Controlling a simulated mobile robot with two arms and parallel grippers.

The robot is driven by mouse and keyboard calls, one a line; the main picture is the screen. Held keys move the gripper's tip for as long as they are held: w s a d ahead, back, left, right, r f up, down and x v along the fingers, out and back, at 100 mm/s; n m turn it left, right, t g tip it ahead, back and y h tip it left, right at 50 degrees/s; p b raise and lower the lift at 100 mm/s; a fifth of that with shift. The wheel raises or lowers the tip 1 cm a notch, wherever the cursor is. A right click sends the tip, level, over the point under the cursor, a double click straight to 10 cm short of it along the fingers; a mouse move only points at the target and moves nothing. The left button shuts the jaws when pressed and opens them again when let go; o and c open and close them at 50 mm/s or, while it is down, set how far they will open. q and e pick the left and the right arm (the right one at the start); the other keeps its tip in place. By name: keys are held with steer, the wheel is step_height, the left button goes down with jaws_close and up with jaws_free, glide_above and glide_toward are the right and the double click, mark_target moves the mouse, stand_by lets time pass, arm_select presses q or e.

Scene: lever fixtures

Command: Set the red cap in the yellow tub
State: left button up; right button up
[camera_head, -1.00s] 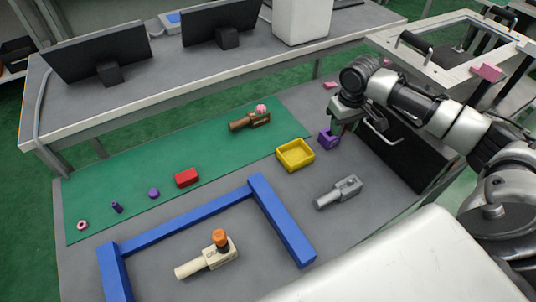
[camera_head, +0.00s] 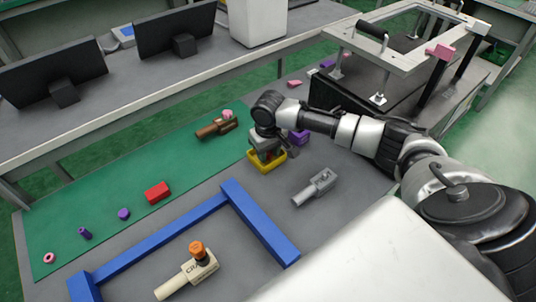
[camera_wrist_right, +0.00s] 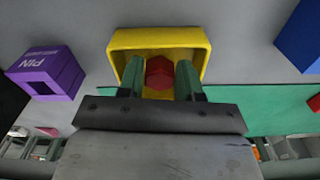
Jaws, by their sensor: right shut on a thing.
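The yellow tub (camera_head: 267,169) stands on the grey table at the right end of the green mat; it also shows in the right wrist view (camera_wrist_right: 160,39). My right gripper (camera_head: 266,153) is over the tub, partly hiding it in the head view. In the wrist view its two fingers (camera_wrist_right: 160,72) are shut on the red cap (camera_wrist_right: 159,73), a small faceted piece. The cap shows against the tub's inside; I cannot tell whether it touches the floor. The head view hides the cap. My left gripper is not in view.
A purple box marked PIN (camera_wrist_right: 43,75) stands beside the tub. A grey lever fixture (camera_head: 315,187), a blue frame (camera_head: 255,222) and a cream fixture with an orange knob (camera_head: 190,274) lie nearer. A brown fixture (camera_head: 216,127) and red block (camera_head: 157,192) lie on the mat.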

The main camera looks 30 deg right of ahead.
mark_target(269, 153)
steer(key=shift+f, duration=0.45)
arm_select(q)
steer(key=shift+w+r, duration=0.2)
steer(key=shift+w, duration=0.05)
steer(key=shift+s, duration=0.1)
arm_select(e)
steer(key=o, duration=0.6)
steer(key=shift+f, duration=0.1)
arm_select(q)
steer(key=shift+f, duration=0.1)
arm_select(e)
steer(key=shift+r, duration=0.2)
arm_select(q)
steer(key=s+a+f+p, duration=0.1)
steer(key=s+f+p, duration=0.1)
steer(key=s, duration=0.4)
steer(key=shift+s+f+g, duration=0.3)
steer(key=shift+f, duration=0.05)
arm_select(e)
step_height(269, 153, up, 12)
steer(key=shift+s, duration=0.2)
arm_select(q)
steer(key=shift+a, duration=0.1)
